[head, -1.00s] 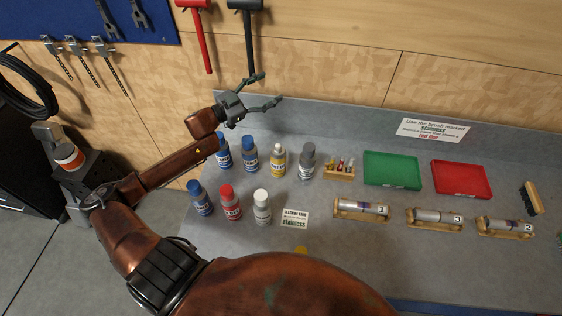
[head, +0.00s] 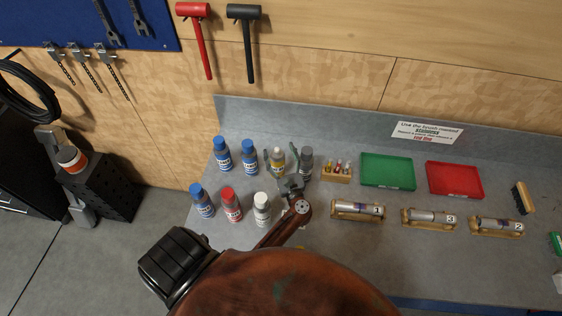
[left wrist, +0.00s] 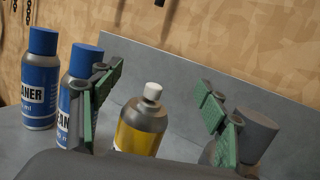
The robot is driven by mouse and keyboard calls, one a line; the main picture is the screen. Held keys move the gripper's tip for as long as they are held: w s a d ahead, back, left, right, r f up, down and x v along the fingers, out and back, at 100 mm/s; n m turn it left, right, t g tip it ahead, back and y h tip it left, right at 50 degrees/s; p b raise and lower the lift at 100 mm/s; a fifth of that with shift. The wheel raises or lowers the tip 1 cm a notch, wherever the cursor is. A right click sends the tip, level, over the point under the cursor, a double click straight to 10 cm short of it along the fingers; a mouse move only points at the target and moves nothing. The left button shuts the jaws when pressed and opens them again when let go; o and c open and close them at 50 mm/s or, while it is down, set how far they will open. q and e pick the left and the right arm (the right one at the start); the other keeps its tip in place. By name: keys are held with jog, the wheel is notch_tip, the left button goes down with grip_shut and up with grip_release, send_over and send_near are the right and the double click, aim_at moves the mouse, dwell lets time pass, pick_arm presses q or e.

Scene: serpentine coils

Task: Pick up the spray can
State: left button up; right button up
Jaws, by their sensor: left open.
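Several spray cans stand upright at the left end of the grey bench. The yellow can with a white cap (head: 278,161) is in the back row, and it also shows in the left wrist view (left wrist: 141,128). My left gripper (head: 281,160) is open, with its green-padded fingers (left wrist: 165,110) on either side of the yellow can and apart from it. A blue can (left wrist: 80,85) is close by the left finger. A grey can (left wrist: 258,135) is partly hidden behind the right finger. My right gripper is not in view.
Another blue can (head: 221,155) stands in the back row. Blue (head: 202,203), red (head: 231,206) and white (head: 262,210) cans stand in front. A small wooden rack (head: 337,175), a green tray (head: 388,171) and a red tray (head: 454,180) lie to the right.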

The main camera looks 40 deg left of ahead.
aim_at(277, 157)
pick_arm(q)
jog(key=shift+g+h, duration=0.7)
jog(key=s+d+f, duration=0.1)
jog(key=f, duration=0.1)
jog(key=s+d+f, duration=0.1)
jog(key=f, duration=0.1)
jog(key=s+d+f, duration=0.1)
jog(key=f, duration=0.1)
jog(key=shift+s+d+f+p, duration=0.1)
jog(key=shift+s+f+p, duration=0.1)
jog(key=shift+p, duration=0.15)
jog(key=p+x, duration=0.1)
jog(key=x, duration=0.2)
jog(key=p+x, duration=0.2)
jog(key=x, duration=0.1)
jog(key=shift+w+f, duration=0.15)
jog(key=shift+w, duration=0.45)
jog(key=shift+w+a+f, duration=0.15)
jog(key=shift+a, duration=0.25)
jog(key=shift+d, duration=0.1)
jog(key=shift+c, duration=0.3)
jog(key=shift+c, duration=0.8)
grip_shut()
